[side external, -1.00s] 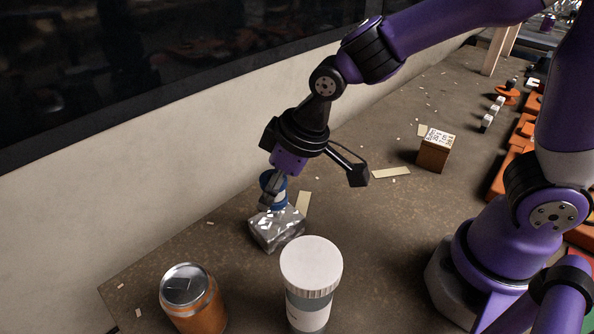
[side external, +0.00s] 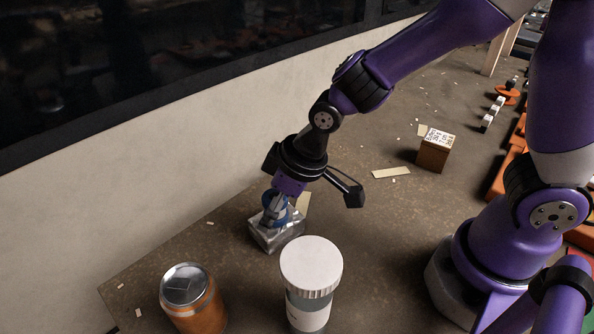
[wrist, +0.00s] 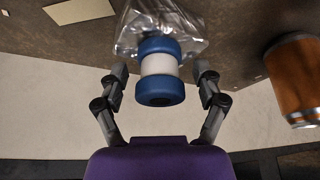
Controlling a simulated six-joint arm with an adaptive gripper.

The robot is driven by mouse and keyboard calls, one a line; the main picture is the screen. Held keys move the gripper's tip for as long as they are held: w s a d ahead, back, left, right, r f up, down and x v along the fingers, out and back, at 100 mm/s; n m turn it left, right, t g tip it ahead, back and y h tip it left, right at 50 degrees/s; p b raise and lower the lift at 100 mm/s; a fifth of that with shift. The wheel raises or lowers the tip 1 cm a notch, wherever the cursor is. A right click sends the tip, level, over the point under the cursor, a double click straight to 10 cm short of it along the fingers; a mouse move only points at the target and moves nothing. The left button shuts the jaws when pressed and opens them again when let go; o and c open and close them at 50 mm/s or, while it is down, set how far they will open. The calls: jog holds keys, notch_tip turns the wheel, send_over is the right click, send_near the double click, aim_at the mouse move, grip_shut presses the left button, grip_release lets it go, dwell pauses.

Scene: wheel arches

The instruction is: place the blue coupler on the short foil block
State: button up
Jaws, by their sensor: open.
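The short foil block (side external: 283,237) is a low silver, crinkled block on the dark table, left of centre in the side view; it also shows at the top of the wrist view (wrist: 190,27). The blue coupler (wrist: 160,91), blue at both ends with a white middle band, is between my fingers in the wrist view. In the side view the coupler (side external: 275,212) appears at the top of the foil block, partly hidden by my fingers. My gripper (wrist: 161,80) is open, with a gap on each side of the coupler. Whether the coupler rests fully on the foil is hard to tell.
A white-lidded cup (side external: 311,270) stands close in front of the foil block, and an orange can (side external: 192,298) stands front left. A brown box (side external: 435,152) sits farther back right. A pale wall (side external: 120,200) runs along the left side.

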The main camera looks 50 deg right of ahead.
jog(key=v, duration=1.2)
jog(key=s+d+r+m+h, duration=0.1)
jog(key=s+d+m, duration=0.1)
jog(key=d, duration=0.3)
jog(key=s+d+m+t+h, duration=0.1)
jog(key=s+d+m, duration=0.2)
jog(key=d, duration=0.2)
jog(key=shift+s+d+r, duration=0.25)
jog(key=shift+r, duration=0.15)
